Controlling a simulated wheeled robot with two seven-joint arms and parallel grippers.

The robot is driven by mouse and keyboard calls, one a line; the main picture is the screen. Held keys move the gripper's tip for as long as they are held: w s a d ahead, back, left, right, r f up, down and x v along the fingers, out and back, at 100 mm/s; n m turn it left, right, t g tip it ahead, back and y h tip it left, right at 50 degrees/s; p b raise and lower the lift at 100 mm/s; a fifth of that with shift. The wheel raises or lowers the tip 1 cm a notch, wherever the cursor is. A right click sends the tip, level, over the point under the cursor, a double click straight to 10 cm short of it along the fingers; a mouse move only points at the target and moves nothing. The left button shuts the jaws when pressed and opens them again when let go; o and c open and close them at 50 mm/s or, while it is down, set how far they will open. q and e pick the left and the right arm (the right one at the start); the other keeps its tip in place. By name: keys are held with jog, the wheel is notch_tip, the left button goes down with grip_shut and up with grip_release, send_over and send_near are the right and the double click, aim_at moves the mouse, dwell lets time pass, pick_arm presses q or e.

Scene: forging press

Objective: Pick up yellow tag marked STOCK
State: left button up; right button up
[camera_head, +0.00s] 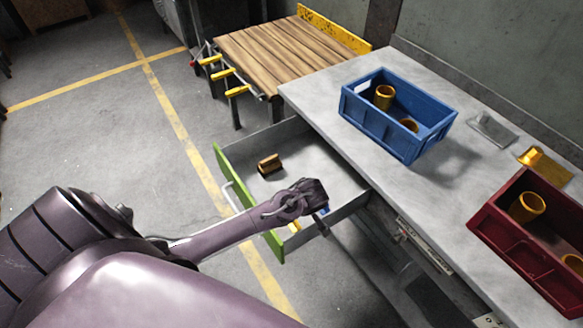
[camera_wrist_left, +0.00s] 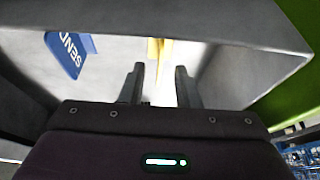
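A yellow tag (camera_head: 295,226) lies in the open drawer, mostly hidden behind my left arm in the head view. In the left wrist view a yellow piece (camera_wrist_left: 159,52) shows ahead of and between the fingertips; no lettering on it is readable. My left gripper (camera_wrist_left: 159,75) is open and empty, low in the drawer, with its fingers pointing toward the yellow piece. My right gripper is not in view.
The drawer's green front (camera_head: 224,168) and grey walls surround the gripper. A brown block (camera_head: 270,164) lies at the drawer's far end. On the grey bench stand a blue crate (camera_head: 380,125) and a red crate (camera_head: 500,240) with brass cylinders.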

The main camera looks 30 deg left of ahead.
pick_arm(q)
jog(key=shift+x, duration=1.45)
grip_shut()
jog(key=shift+r, duration=0.55)
notch_tip(320, 180, up, 27)
jog(key=p, duration=0.3)
